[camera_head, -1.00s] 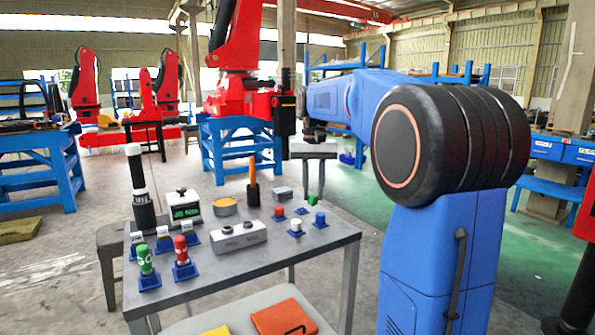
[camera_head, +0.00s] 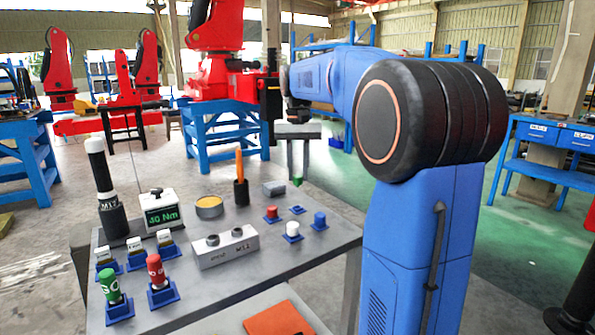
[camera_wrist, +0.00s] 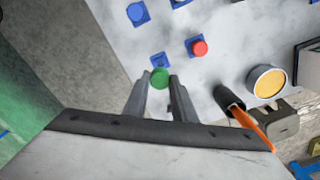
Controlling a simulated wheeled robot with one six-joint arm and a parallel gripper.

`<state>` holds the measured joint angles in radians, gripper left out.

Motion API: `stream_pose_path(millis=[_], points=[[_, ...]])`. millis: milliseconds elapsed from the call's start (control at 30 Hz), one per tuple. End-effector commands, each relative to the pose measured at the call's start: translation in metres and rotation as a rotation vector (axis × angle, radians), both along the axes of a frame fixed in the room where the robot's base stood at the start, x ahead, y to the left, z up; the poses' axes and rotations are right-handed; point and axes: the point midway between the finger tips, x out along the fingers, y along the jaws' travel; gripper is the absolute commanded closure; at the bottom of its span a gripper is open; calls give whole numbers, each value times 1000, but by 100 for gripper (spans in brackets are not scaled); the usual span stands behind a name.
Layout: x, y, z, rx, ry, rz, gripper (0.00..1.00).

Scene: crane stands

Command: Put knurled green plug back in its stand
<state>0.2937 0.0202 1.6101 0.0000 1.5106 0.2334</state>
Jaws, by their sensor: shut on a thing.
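The green plug (camera_head: 297,182) is held at the tips of my gripper (camera_head: 298,176), above the far edge of the grey table. In the wrist view the round top of the green plug (camera_wrist: 160,77) shows between the two fingers of my gripper (camera_wrist: 159,81). An empty blue square stand (camera_head: 297,210) sits on the table below the plug. In the wrist view this stand (camera_wrist: 158,59) appears just beyond the plug. The plug is apart from the stand and above it. The knurling is too small to make out.
Close by stand a red plug (camera_head: 271,213), a white plug (camera_head: 292,229) and a blue plug (camera_head: 319,219) in blue stands. An orange-handled tool (camera_head: 240,170) rises from a black holder beside a yellow-topped tin (camera_head: 209,206). A grey two-knob block (camera_head: 225,247) lies nearer.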

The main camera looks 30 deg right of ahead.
Motion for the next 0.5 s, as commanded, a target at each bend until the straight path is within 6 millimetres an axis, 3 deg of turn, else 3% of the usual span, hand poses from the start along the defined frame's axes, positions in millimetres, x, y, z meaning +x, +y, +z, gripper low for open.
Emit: stream_pose_path(millis=[500], points=[[0, 0, -39, 1, 2, 0, 100]])
